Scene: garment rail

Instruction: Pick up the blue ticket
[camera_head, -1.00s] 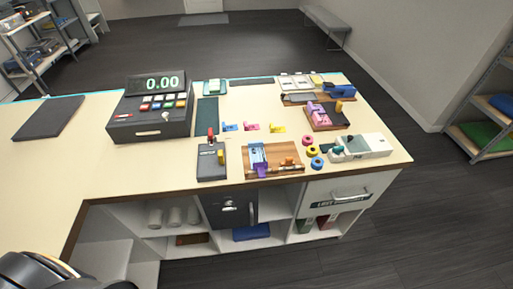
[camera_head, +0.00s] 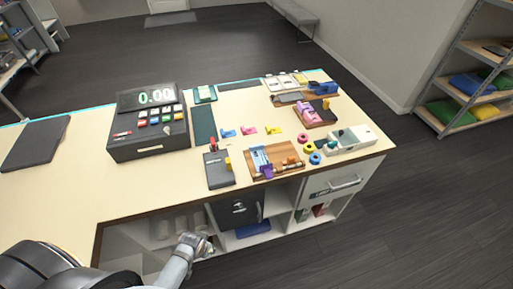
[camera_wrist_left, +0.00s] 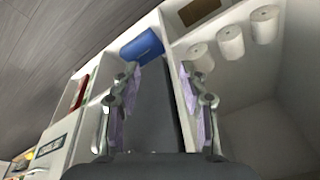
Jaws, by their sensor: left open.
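The blue ticket (camera_head: 228,133) lies on the counter top, left of a pink ticket (camera_head: 248,130) and a yellow ticket (camera_head: 274,128). My left gripper (camera_head: 204,243) is in front of the counter, below its top edge, near the open shelves, and well apart from the blue ticket. In the left wrist view the left gripper (camera_wrist_left: 160,75) is open and empty, with its two fingers apart and facing the shelves. The blue ticket does not show in that view. My right gripper is not in view.
The counter (camera_head: 70,190) holds a register (camera_head: 148,125), a dark stand (camera_head: 218,170), a wooden board (camera_head: 285,165) and a white device (camera_head: 345,140). Shelves below hold white rolls (camera_wrist_left: 230,42) and a blue folded item (camera_wrist_left: 142,46). The counter's left part is mostly clear.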

